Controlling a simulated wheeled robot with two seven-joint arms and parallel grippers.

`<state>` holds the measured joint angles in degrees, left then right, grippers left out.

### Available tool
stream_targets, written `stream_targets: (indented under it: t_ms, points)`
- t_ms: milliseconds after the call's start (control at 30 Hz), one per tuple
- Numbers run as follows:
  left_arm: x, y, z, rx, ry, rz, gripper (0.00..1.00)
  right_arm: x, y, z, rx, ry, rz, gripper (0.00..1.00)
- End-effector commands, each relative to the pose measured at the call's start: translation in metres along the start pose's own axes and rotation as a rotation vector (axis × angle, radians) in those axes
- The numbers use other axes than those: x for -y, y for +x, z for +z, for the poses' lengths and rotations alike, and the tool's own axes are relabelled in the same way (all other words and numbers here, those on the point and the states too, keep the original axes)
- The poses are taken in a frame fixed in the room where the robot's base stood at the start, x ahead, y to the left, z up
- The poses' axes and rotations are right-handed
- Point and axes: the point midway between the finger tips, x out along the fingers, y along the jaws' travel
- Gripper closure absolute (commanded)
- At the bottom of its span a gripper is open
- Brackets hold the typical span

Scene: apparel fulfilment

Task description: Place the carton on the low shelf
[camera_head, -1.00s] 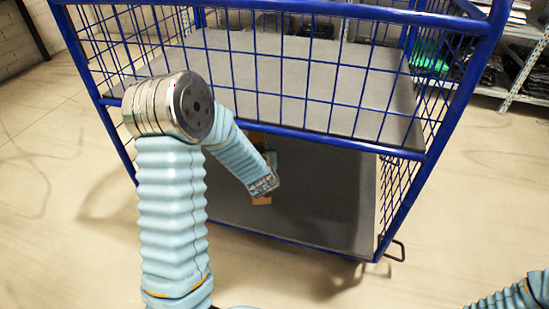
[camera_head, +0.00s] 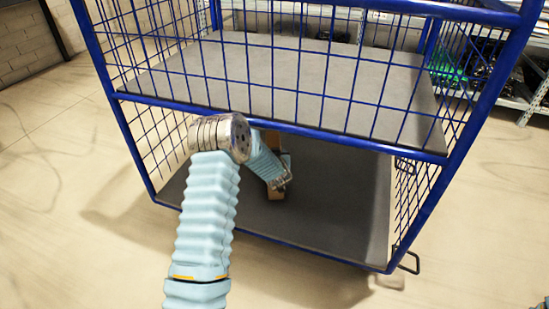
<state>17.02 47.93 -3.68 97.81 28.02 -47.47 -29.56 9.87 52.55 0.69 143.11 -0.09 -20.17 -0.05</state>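The cart's low shelf (camera_head: 330,215) is a dark grey board under the upper shelf, inside a blue wire frame. My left arm reaches in over its front edge, and my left gripper (camera_head: 284,182) is above the left-middle part of it. The brown carton (camera_head: 276,195) is mostly hidden behind my gripper and wrist, with brown parts showing above and below. The gripper appears shut on it, though its fingertips are hard to make out. I cannot tell whether the carton touches the shelf. My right gripper is out of view.
The upper grey shelf (camera_head: 280,85) is empty behind blue wire mesh, and its front rail (camera_head: 300,130) passes just above my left wrist. The low shelf is clear to the right of the carton. Racks with dark and green goods (camera_head: 450,70) stand behind at the right.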

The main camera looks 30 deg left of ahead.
Motion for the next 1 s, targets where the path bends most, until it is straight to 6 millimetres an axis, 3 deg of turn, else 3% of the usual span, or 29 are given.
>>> stream_targets:
  t_ms: [400,433,500,600,900,1000]
  points:
    - [-0.001,0.004,0.007,-0.006,-0.001,0.001,1.00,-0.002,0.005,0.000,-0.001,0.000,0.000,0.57]
    - [0.000,0.004,0.009,-0.002,0.000,0.001,0.33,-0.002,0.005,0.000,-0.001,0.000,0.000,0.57]
    - [0.000,0.003,0.008,-0.002,0.000,0.001,0.22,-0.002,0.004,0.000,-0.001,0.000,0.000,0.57]
    - [0.000,0.003,0.008,-0.002,0.000,0.001,0.09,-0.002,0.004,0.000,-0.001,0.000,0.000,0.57]
    - [0.000,0.002,0.005,-0.002,-0.001,0.000,0.09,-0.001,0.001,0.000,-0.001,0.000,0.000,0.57]
    - [-0.001,-0.007,0.003,-0.002,0.000,0.001,0.09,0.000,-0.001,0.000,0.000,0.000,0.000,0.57]
